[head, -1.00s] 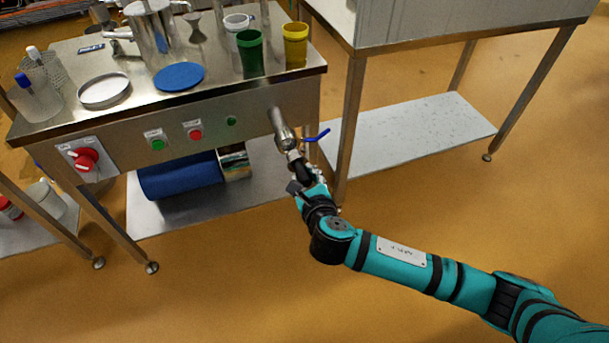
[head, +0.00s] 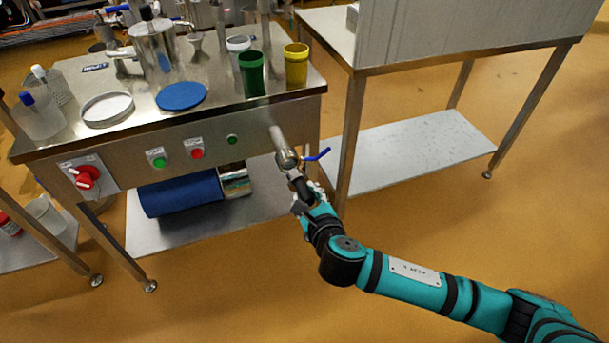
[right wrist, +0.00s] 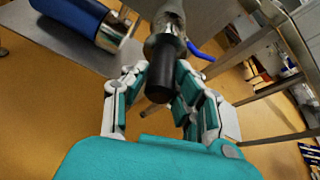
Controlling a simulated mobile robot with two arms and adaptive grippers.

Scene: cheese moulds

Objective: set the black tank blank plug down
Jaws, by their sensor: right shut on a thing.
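The black tank blank plug (right wrist: 160,76) is a short dark cylinder at the end of the steel outlet valve, in the right wrist view. It also shows in the head view (head: 300,187), just below the valve (head: 286,158) with the blue lever. My right gripper (right wrist: 158,88) has its fingers on both sides of the plug and is shut on it. In the head view my right gripper (head: 307,197) is at the valve's lower end, partly covering the plug. I cannot tell whether the plug is seated in the valve or only touches it. My left gripper is out of view.
The steel table (head: 225,112) carries a blue disc (head: 181,96), a green cup (head: 251,74) and a yellow cup (head: 296,66). A blue roll (head: 180,194) lies on its lower shelf (head: 200,225). A second table's leg (head: 350,140) stands close right of the valve. The floor in front is clear.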

